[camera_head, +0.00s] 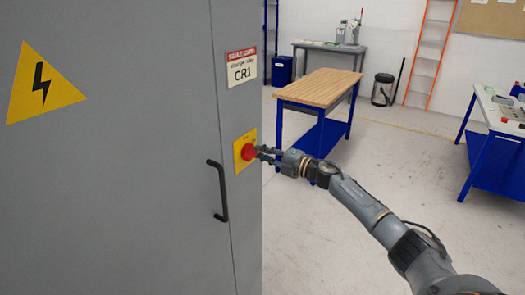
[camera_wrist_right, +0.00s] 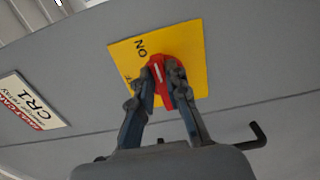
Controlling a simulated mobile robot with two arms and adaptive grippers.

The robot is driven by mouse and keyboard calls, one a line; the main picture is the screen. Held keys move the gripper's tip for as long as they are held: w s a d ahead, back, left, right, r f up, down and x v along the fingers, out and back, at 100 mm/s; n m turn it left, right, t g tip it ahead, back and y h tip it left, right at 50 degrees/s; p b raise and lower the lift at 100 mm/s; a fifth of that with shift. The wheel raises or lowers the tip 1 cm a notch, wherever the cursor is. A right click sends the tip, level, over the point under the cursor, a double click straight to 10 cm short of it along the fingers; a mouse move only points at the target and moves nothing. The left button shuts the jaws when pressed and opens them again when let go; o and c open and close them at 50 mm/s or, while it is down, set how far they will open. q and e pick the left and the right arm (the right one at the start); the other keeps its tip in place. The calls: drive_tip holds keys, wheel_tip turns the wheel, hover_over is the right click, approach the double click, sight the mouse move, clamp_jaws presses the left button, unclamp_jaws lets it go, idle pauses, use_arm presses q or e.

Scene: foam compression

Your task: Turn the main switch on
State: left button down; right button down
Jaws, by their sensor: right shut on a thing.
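The main switch is a red knob (camera_head: 248,152) on a yellow plate (camera_head: 240,163) on the grey cabinet. In the right wrist view the red knob (camera_wrist_right: 158,72) has a white line on it, and the yellow plate (camera_wrist_right: 190,40) carries the word ON. My right gripper (camera_head: 262,153) reaches the knob from the right, its fingers shut on either side of it. The same gripper (camera_wrist_right: 163,85) partly covers the knob and some lettering in the wrist view. My left gripper is not in view.
A black handle (camera_head: 222,190) sticks out of the cabinet door left of the plate. A CR1 sign (camera_head: 241,67) is above. A wooden-topped workbench (camera_head: 320,87) stands behind, and another table (camera_head: 490,130) is at the right. The floor between is clear.

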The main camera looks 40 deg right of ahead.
drive_tip(key=shift+m, duration=0.3)
drive_tip(key=c, duration=1.3)
unclamp_jaws()
drive_tip(key=shift+f, duration=0.1)
drive_tip(key=shift+d, duration=0.1)
drive_tip(key=v, duration=1.2)
